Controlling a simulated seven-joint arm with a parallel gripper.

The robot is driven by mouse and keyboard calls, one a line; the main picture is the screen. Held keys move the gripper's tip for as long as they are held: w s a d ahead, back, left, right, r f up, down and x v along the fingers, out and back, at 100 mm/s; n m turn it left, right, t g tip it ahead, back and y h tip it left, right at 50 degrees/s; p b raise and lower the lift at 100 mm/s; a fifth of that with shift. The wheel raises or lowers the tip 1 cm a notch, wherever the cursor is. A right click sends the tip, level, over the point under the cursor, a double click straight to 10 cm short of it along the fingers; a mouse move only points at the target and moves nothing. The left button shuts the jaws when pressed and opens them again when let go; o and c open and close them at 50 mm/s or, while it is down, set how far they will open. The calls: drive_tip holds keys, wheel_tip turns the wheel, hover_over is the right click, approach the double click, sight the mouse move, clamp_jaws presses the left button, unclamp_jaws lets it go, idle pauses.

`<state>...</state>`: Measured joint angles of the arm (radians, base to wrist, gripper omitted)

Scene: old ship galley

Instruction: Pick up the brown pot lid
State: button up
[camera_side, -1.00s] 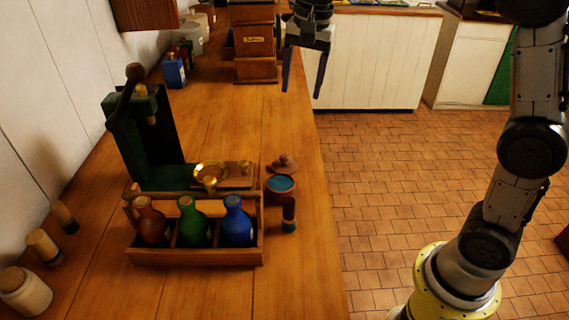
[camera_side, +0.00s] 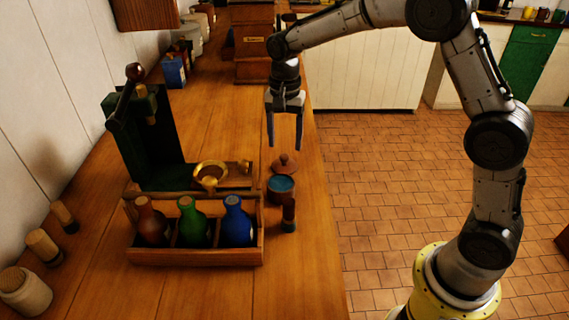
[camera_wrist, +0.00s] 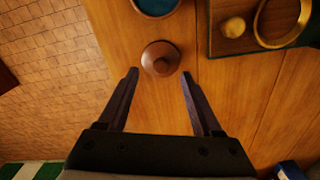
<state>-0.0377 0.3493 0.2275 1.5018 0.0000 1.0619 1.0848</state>
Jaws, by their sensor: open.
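The brown pot lid (camera_side: 285,163) is a small round disc with a knob on top. It lies on the wooden counter just behind a small pot (camera_side: 281,188) with blue contents. My gripper (camera_side: 285,148) is open and empty, fingers pointing down, above the lid. In the wrist view the lid (camera_wrist: 161,59) shows just beyond and between my two fingertips (camera_wrist: 160,72). The blue-filled pot (camera_wrist: 156,5) is cut off at the top edge there. I see no contact between fingers and lid.
A wooden rack (camera_side: 195,255) with red, green and blue bottles stands in front. A small dark stamp-like piece (camera_side: 289,214) stands beside it. A green press (camera_side: 150,145) with a brass ring (camera_side: 210,174) is at left. The counter's right edge is close to the lid.

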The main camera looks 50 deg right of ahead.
sight(285, 155)
drive_tip(key=f, duration=0.5)
drive_tip(key=shift+w+d+f, duration=0.1)
drive_tip(key=shift+w+d, duration=0.1)
clamp_jaws()
